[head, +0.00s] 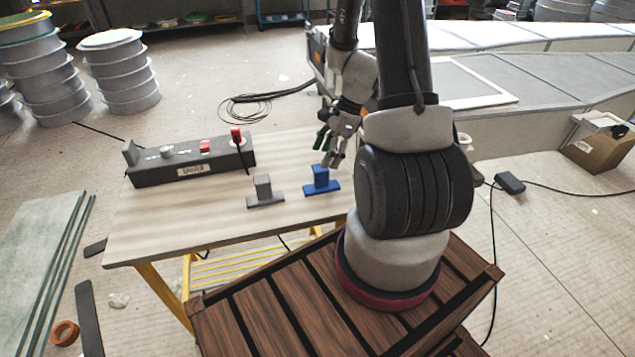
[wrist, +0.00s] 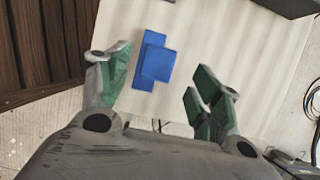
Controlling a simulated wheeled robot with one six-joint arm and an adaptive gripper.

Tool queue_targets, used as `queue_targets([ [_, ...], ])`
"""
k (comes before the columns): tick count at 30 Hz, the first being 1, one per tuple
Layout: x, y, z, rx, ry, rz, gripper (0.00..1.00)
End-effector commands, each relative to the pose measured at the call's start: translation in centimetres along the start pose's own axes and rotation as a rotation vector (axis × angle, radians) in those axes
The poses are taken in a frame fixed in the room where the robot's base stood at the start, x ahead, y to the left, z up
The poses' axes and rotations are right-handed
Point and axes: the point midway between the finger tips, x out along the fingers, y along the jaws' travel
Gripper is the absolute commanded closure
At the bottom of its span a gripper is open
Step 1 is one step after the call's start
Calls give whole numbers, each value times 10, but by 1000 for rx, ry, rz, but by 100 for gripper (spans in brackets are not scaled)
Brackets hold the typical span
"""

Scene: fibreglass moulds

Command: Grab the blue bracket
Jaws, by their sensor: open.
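The blue bracket (head: 321,182) stands upright on the right part of the wooden table (head: 150,225), near its right edge. In the wrist view the blue bracket (wrist: 158,62) lies ahead of my fingers, nearer the left finger. My gripper (head: 330,150) is above the table, just above and slightly right of the bracket in the head view. In the wrist view my gripper (wrist: 158,88) has its green-padded fingers spread wide, with nothing held between them. The bracket is apart from the fingers as far as I can see.
A similar grey bracket (head: 264,192) stands left of the blue one. A dark control box (head: 190,162) with a red-topped part lies along the table's back left. Bare tabletop lies in front of the brackets. Wooden slats (wrist: 45,40) show left of the table in the wrist view.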

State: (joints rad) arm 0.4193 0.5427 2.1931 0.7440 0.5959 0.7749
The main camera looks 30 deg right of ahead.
Motion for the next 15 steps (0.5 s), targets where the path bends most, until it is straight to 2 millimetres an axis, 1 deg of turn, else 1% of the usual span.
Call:
queue_targets([
  [9, 47, 2, -2, -3, 1, 3, 36],
  [12, 56, 2, -2, -4, 1, 2, 36],
  [15, 59, 2, -2, -5, 2, 0, 36],
])
